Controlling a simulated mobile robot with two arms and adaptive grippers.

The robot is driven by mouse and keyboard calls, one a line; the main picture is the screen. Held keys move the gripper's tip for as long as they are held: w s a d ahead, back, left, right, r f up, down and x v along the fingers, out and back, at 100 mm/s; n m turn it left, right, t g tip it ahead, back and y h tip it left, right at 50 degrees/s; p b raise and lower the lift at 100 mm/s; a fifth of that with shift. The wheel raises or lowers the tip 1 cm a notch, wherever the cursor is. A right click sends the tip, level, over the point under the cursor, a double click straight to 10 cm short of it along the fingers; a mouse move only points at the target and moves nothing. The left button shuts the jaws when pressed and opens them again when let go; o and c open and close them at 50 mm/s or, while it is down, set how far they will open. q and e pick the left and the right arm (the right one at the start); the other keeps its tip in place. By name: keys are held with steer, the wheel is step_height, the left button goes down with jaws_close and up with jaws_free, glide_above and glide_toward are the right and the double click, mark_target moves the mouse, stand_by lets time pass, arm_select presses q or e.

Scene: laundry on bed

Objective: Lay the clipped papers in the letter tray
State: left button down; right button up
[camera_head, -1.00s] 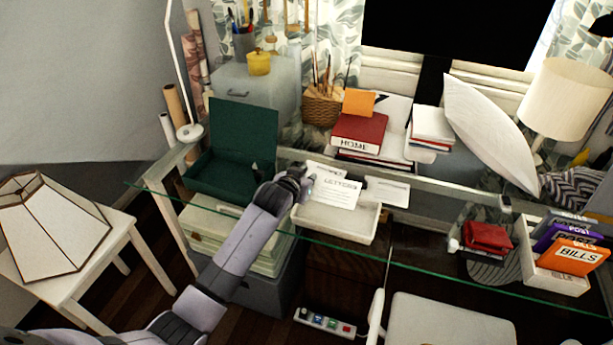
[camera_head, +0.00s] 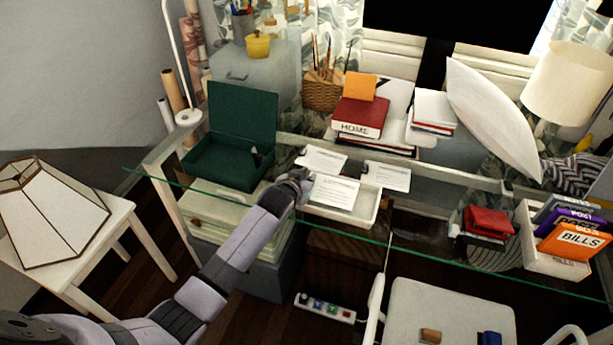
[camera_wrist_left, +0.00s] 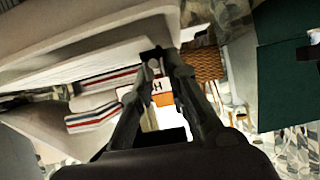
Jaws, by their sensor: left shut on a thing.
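The clipped papers (camera_head: 335,193) are white printed sheets, lying low over the white letter tray (camera_head: 340,215). Whether they rest on its floor I cannot tell. My left gripper (camera_head: 304,180) is at their left edge, shut on them. In the left wrist view, my left gripper (camera_wrist_left: 155,68) has its fingers closed together at a small black piece, likely the clip, beside a large pale sheet (camera_wrist_left: 90,40). The fingertips are partly hidden in the head view. My right gripper is not in view.
More white papers lie behind the tray (camera_head: 322,158) and to its right (camera_head: 387,177). A green open box (camera_head: 225,165) stands left of my gripper. Red book (camera_head: 360,117) and basket (camera_head: 322,95) are behind. A box of folders (camera_head: 535,255) stands right. The glass desk right of the tray is partly clear.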

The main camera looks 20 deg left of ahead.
arm_select(q)
steer(key=c, duration=1.5)
jaws_free()
steer(key=v, duration=1.2)
